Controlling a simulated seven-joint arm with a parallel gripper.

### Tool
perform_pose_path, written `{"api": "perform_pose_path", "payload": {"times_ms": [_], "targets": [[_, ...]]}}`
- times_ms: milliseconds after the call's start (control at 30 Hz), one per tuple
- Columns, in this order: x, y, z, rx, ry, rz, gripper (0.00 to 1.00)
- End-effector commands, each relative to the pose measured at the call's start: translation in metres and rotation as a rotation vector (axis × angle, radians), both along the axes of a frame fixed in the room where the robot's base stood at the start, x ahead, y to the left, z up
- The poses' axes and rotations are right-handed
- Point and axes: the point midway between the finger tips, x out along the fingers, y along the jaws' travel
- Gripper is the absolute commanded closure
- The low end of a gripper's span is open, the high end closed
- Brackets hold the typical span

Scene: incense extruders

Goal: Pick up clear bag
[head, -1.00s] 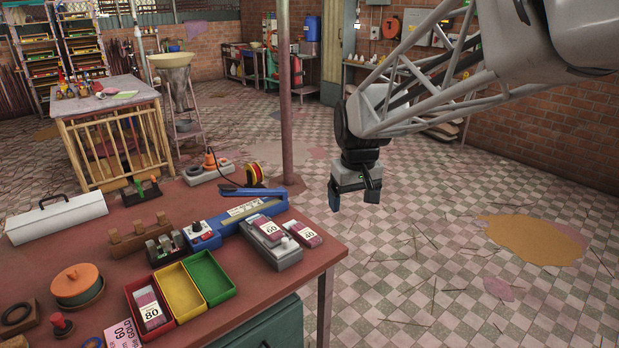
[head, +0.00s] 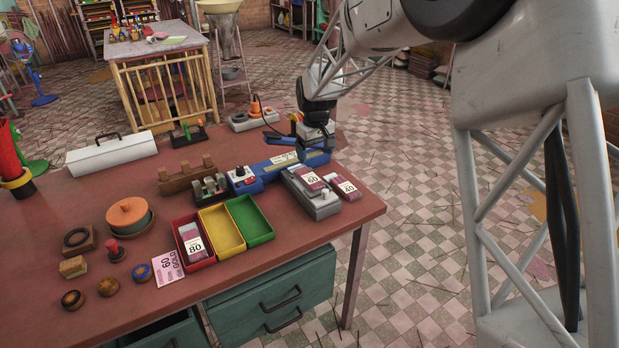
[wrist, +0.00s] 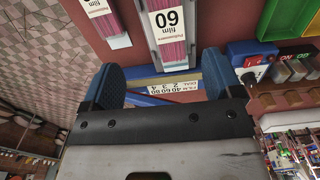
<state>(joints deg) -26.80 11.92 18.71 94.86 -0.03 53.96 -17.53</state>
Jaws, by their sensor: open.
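A bag of pink sticks labelled 60 (head: 309,178) lies on a grey scale-like device (head: 320,205); its label also shows in the wrist view (wrist: 168,22). A second bag (head: 345,187) lies just right of it and shows at the top left of the wrist view (wrist: 102,14). A third bag, labelled 80 (head: 192,241), lies in the red tray. My gripper (head: 314,150) is open and empty, over the blue sealer (head: 270,168) behind the 60 bag. In the wrist view its blue fingertips (wrist: 160,82) are spread, with the 60 bag beyond them. Their height is unclear.
Yellow (head: 221,230) and green (head: 250,220) trays stand left of the grey device. A wooden rack (head: 186,178), a toolbox (head: 112,153) and an orange-lidded pot (head: 130,215) are farther left. The table's right edge is close to the second bag.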

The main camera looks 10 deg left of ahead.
Motion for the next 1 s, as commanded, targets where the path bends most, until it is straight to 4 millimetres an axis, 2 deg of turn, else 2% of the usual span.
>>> {"api": "perform_pose_path", "payload": {"times_ms": [100, 233, 633, 1000], "targets": [[0.006, 0.016, -0.012, -0.003, 0.006, 0.023, 0.15], [0.009, 0.023, -0.018, -0.004, 0.008, 0.033, 0.15], [0.009, 0.024, -0.020, -0.004, 0.010, 0.034, 0.15], [0.009, 0.023, -0.043, -0.004, 0.008, 0.034, 0.15]]}}
